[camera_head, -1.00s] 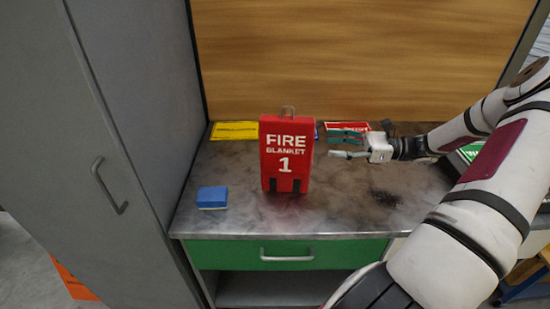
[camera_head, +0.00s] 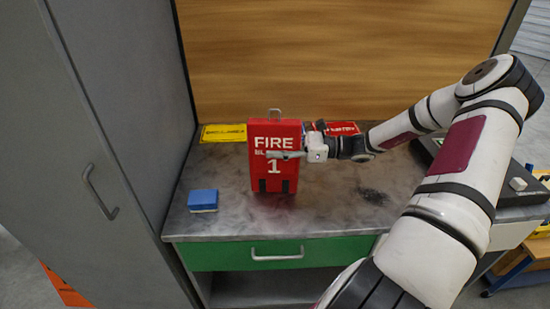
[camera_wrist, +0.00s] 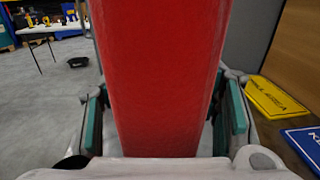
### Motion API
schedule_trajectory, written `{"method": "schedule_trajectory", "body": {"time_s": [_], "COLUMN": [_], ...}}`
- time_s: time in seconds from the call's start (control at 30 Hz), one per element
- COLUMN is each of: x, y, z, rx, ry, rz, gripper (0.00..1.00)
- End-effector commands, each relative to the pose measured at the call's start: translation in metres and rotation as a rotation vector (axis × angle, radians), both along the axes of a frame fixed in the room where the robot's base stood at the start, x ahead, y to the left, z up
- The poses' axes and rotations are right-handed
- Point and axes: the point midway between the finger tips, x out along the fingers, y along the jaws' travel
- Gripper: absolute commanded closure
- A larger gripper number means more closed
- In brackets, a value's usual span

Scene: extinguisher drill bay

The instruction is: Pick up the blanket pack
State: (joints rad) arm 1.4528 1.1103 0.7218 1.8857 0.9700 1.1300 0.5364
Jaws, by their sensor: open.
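The blanket pack (camera_head: 272,178) is a red upright box lettered "FIRE BLANKET 1", with a grey loop on top. It stands on the metal bench top. My gripper (camera_head: 290,150) is at its right side, with one finger across the front face, covering part of the lettering. In the wrist view the red pack (camera_wrist: 165,75) fills the middle, between the two green-padded fingers of my gripper (camera_wrist: 165,125). The jaws are open, with a gap showing beside the pack on each side. The far finger is mostly hidden behind the pack in the head view.
A blue block (camera_head: 203,199) lies on the bench (camera_head: 330,210) left of the pack. A yellow sign (camera_head: 222,133) and a red sign (camera_head: 343,128) lie along the back. A grey cabinet (camera_head: 110,120) stands close at left.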

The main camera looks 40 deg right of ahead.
Motion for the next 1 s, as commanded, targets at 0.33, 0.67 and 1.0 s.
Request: {"method": "schedule_trajectory", "body": {"time_s": [0.33, 0.67, 1.0], "x": [0.0045, 0.0045, 0.0045], "y": [0.0054, 0.0055, 0.0053], "z": [-0.0004, 0.0006, 0.0041], "rx": [-0.001, 0.001, 0.0], "ry": [0.001, -0.001, -0.001], "rz": [-0.001, 0.0, 0.0], "gripper": [0.48, 1.0, 1.0]}}
